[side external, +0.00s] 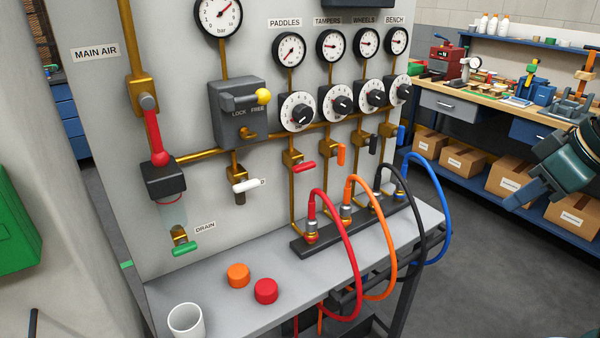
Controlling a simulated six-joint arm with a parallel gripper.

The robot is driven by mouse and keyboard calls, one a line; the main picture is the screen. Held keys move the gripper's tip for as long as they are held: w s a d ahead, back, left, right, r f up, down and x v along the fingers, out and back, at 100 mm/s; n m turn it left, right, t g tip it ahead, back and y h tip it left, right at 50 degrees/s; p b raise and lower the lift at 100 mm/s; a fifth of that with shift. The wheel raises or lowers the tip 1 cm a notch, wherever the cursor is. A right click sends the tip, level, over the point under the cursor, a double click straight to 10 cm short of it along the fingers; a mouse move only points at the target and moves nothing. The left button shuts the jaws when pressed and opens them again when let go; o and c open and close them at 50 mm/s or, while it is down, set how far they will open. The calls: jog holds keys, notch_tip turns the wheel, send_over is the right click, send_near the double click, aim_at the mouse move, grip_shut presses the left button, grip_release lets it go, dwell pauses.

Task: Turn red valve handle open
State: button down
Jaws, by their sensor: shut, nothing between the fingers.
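Two red handles show in the side view. A long red lever (155,138) hangs down along the brass pipe under the MAIN AIR label (96,53), above a dark block with a clear bowl. A small red valve handle (303,167) sits on the brass valve (292,158) in the PADDLES column, pointing to the right and close to level. My gripper (515,200) is at the far right edge, shut and empty. It is well apart from both handles and from the panel, in front of the back workbench in the picture.
Orange (341,155), black (373,144) and white (246,185) handles flank the small red one. Red (351,250), orange, black and blue hoses arch over the shelf (215,300) below. A lockout box (238,112) stands out from the panel. A white cup (186,320) and two caps sit on the shelf.

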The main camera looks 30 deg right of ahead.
jog(key=w+a+t, duration=0.1)
jog(key=w+a, duration=0.2)
jog(key=w, duration=0.8)
jog(key=w+a+r+t, duration=0.1)
jog(key=w+a, duration=0.3)
jog(key=w, duration=0.7)
jog(key=w+a+r+t, duration=0.1)
jog(key=w+a, duration=0.2)
jog(key=w, duration=0.8)
jog(key=shift+w+a+r, duration=0.15)
jog(key=shift+w+a, duration=0.05)
jog(key=shift+a, duration=0.2)
jog(key=shift+w, duration=0.1)
send_over(295, 165)
jog(key=s, duration=0.3)
notch_tip(295, 165, down, 7)
jog(key=shift+w+d+f, duration=0.1)
jog(key=shift+f, duration=1.95)
